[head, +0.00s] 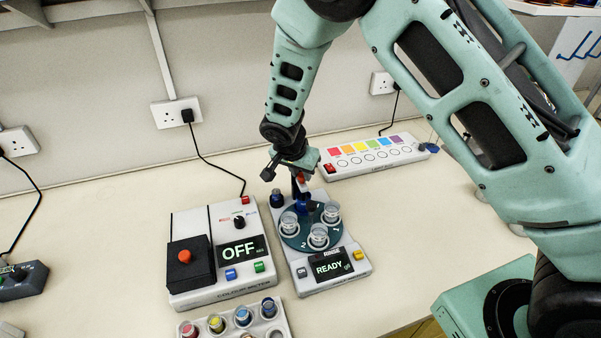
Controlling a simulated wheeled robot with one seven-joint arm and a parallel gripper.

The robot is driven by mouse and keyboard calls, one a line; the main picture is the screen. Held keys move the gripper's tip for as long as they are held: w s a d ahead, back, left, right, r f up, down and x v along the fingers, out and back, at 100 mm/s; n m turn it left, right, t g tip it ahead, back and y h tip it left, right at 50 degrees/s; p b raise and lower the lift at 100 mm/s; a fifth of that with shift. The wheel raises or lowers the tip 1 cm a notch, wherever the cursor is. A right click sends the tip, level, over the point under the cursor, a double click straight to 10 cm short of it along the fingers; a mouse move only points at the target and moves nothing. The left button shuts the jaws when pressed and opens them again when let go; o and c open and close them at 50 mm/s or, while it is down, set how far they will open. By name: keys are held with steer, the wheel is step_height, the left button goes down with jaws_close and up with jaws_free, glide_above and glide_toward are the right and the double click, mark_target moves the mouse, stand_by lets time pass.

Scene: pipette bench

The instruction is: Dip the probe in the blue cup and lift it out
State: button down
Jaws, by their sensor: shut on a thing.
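My gripper (299,184) is over the back of a dark round carousel (302,238) and is shut on a slim dark piece, which looks like the probe; its lower end is hard to make out. A dark blue thing (302,204) sits just below the jaws at the carousel's back; I cannot tell whether it is a cup or whether the probe touches it. Several clear cups (318,235) stand on the carousel. A cup with blue contents (243,316) stands in the white rack (255,330) at the bottom edge.
The carousel's white unit reads READY (332,265). A colour-striped strip (372,155) lies behind right.

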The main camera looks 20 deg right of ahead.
step_height(320, 180, up, 5)
steer(key=shift+r, duration=0.15)
steer(key=shift+w, duration=0.1)
steer(key=c, duration=1.5)
jaws_free()
steer(key=shift+r+b, duration=0.1)
steer(key=shift+b, duration=0.2)
steer(key=shift+s+a+r, duration=0.2)
steer(key=shift+r, duration=0.05)
steer(key=b+v, duration=0.5)
steer(key=v, duration=1.1)
steer(key=shift+r, duration=0.3)
